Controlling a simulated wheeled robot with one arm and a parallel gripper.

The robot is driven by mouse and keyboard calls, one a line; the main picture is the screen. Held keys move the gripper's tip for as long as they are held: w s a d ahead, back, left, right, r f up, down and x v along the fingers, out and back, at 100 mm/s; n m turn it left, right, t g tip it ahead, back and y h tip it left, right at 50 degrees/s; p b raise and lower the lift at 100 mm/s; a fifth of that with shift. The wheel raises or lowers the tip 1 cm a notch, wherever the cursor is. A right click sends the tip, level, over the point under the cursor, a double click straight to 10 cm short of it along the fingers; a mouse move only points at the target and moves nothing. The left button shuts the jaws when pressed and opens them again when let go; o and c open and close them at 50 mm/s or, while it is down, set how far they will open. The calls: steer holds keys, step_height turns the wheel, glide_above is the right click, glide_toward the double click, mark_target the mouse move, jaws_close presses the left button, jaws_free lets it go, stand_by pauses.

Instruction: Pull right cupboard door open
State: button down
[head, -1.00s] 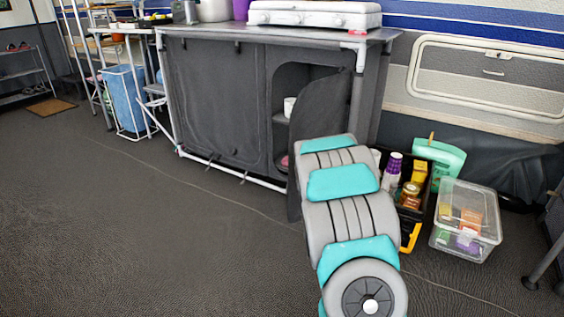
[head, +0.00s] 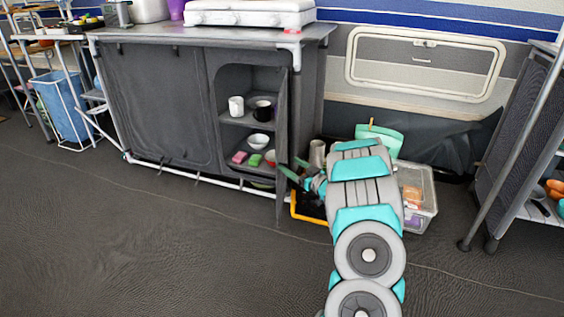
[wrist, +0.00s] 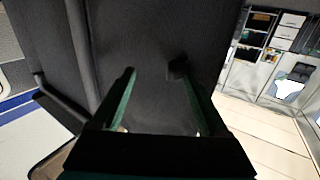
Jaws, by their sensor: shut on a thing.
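The right cupboard door (head: 282,130), dark grey fabric, stands wide open and shows nearly edge-on in the head view. The cupboard (head: 150,110) has its left door closed. Its open right side shows shelves with cups, a white bowl (head: 258,141) and pink and green items. My gripper (head: 291,171) is at the lower part of the door, to the right of the opening. In the wrist view, the dark door panel (wrist: 150,35) fills the middle, and my gripper's green fingers (wrist: 155,70) are shut on the door, some way apart. The exact contact is hard to see.
A yellow-edged crate (head: 307,212) and a clear plastic box (head: 425,200) stand on the floor beside my arm, at the cupboard's right. A shelf rack (head: 520,140) stands at far right. The floor in front of the cupboard is clear.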

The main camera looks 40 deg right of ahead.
steer(key=shift+s+d+r+p, duration=0.15)
steer(key=shift+s+d+r, duration=0.1)
steer(key=shift+d, duration=0.4)
steer(key=shift+s+d+r+p, duration=0.15)
steer(key=shift+s+d, duration=0.05)
steer(key=shift+d, duration=0.45)
steer(key=shift+c, duration=2.4)
jaws_free()
steer(key=shift+f, duration=0.15)
steer(key=shift+w, duration=0.1)
steer(key=shift+c, duration=1.2)
steer(key=shift+s, duration=0.5)
steer(key=shift+c, duration=0.8)
steer(key=s, duration=0.6)
steer(key=shift+s+f, duration=0.2)
steer(key=shift+s, duration=0.2)
steer(key=shift+a, duration=0.1)
